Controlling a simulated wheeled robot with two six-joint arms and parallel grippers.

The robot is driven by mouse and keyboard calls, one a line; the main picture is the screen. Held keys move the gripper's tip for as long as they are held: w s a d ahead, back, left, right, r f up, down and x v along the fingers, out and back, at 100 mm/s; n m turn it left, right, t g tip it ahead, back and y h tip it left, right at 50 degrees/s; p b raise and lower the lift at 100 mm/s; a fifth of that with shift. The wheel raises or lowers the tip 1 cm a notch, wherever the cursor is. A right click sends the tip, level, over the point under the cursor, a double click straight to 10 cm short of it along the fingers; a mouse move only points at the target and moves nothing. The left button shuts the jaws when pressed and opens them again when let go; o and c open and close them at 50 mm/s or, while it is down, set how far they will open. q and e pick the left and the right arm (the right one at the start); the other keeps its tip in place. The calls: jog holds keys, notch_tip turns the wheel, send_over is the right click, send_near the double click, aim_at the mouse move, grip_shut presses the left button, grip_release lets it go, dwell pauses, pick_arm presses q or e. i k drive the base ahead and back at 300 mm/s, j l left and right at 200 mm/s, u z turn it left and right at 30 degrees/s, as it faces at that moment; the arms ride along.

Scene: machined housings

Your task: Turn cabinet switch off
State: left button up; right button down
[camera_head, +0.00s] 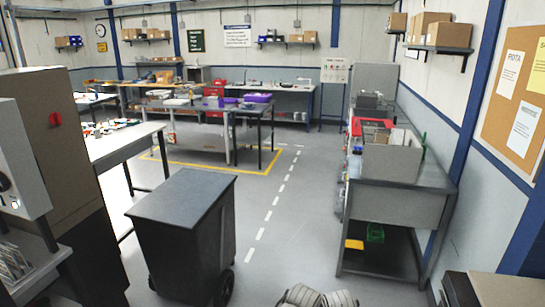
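A tall brown-grey cabinet (45,160) stands at the left edge of the head view. A small red switch (55,119) is on its side that faces right; its exact position is too small to read. A light grey box (22,150) stands in front of the cabinet at the far left. It has a dark knob (3,183), partly cut off by the picture edge, and a small lit spot (14,204).
A dark wheeled cart (185,200) stands right of the cabinet. A white-topped bench (125,142) is behind it. A metal workbench (400,181) runs along the right wall. The floor between the cart and that workbench, with a dashed white line (268,215), is clear.

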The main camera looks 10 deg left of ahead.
aim_at(56, 118)
jog(key=i+j+u, duration=0.1)
jog(key=i+u, duration=0.6)
jog(key=i, duration=0.2)
jog(key=i+l+u, duration=0.2)
jog(key=i+u, duration=0.15)
jog(key=i+j, duration=0.25)
jog(key=i, duration=0.2)
jog(key=i+j+u, duration=0.15)
jog(key=i, duration=0.3)
jog(key=i+j, duration=0.25)
jog(key=i, duration=0.25)
